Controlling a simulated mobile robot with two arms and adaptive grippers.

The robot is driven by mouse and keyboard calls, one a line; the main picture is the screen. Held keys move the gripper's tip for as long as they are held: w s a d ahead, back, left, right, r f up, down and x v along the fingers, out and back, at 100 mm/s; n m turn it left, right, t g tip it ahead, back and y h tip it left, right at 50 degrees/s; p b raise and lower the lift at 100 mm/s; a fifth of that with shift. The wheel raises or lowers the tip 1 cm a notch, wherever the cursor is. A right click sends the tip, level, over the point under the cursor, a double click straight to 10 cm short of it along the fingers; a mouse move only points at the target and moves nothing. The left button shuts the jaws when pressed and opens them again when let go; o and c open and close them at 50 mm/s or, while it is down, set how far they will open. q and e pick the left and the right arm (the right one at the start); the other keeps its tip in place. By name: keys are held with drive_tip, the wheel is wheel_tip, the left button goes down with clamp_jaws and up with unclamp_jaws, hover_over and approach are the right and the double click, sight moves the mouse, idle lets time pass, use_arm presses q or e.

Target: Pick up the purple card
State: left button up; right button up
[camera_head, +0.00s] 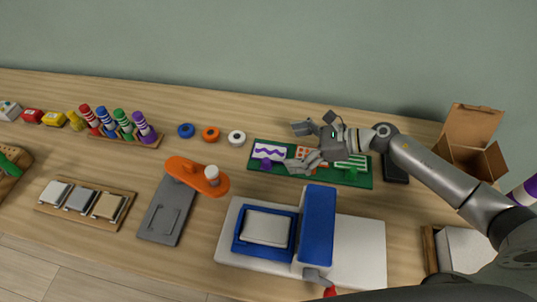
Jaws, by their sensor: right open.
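The purple card (269,151), with a white wavy line on it, is at the left end of a green board (320,178). An orange-and-white card (304,152) is beside it in the middle, partly hidden by my gripper, and a green-and-white card (356,162) is at the right. My right gripper (297,147) is open over the board, its fingers pointing left towards the purple card. One finger is beyond the board's back edge and the other is over its front part. I see nothing between the fingers. My left gripper is not in view.
A blue-and-white press (318,225) stands in front of the board. An open cardboard box (470,140) is at the right.

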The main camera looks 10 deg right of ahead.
sight(273, 157)
drive_tip(key=shift+w+a+f, duration=0.15)
drive_tip(key=shift+a, duration=0.45)
drive_tip(key=p+x, duration=0.1)
drive_tip(key=x, duration=0.3)
drive_tip(key=shift+a+f+p, duration=0.3)
drive_tip(key=shift+f+p, duration=0.05)
drive_tip(key=shift+p, duration=0.05)
drive_tip(key=c, duration=0.8)
